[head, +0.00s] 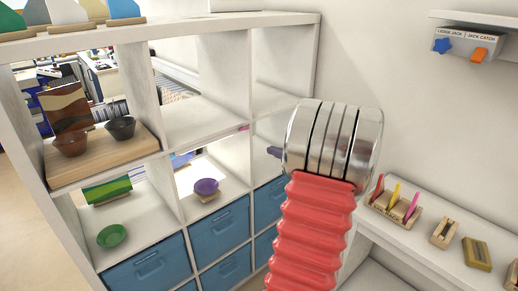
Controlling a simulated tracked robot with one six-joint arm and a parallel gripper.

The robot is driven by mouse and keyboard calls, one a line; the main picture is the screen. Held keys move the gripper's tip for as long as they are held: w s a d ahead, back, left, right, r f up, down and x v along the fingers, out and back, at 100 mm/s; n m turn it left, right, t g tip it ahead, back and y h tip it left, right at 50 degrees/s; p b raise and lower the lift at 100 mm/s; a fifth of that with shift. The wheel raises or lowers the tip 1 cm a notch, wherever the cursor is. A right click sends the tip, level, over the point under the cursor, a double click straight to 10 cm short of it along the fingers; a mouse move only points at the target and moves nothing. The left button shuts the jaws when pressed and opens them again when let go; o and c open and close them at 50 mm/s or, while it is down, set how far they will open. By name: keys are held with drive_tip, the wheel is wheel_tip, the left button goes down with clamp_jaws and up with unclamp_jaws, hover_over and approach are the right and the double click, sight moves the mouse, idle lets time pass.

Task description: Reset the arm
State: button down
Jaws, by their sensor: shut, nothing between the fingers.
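My arm, with a red ribbed sleeve and a banded silver metal part at its upper end, rises from the bottom edge right of the middle in the head view. It stands in front of the right side of the white shelf unit (141,75) and the wall. No gripper fingers show in this view. My arm hides part of the shelf's right-hand column and of the wall behind it.
The shelf unit holds bowls on a wooden board (107,162), a green bowl (112,236), a purple bowl (206,187) and blue bins (220,232). At right, a white ledge (412,235) bears a pen holder (395,207) and small blocks. A wall rack (466,46) hangs above.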

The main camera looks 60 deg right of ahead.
idle(0.4)
drive_tip(key=a+f+n+g+y, duration=0.2)
drive_tip(key=a+f+n+y, duration=0.1)
drive_tip(key=a+f+n, duration=0.35)
drive_tip(key=w+a+f+n+g+y, duration=0.1)
drive_tip(key=a+n+g+y, duration=0.5)
drive_tip(key=a+n, duration=1.15)
drive_tip(key=s+a+r+n+h, duration=0.1)
drive_tip(key=a+r+n, duration=0.2)
drive_tip(key=a, duration=0.8)
drive_tip(key=s+a+r+n+g+h, duration=0.1)
drive_tip(key=a+r+n, duration=0.2)
drive_tip(key=a+n, duration=0.4)
drive_tip(key=s+a+r+n+h, duration=0.1)
drive_tip(key=a+r+n, duration=0.3)
drive_tip(key=a, duration=1.2)
drive_tip(key=shift+n+h, duration=0.4)
drive_tip(key=shift+n, duration=0.5)
drive_tip(key=shift+a, duration=0.1)
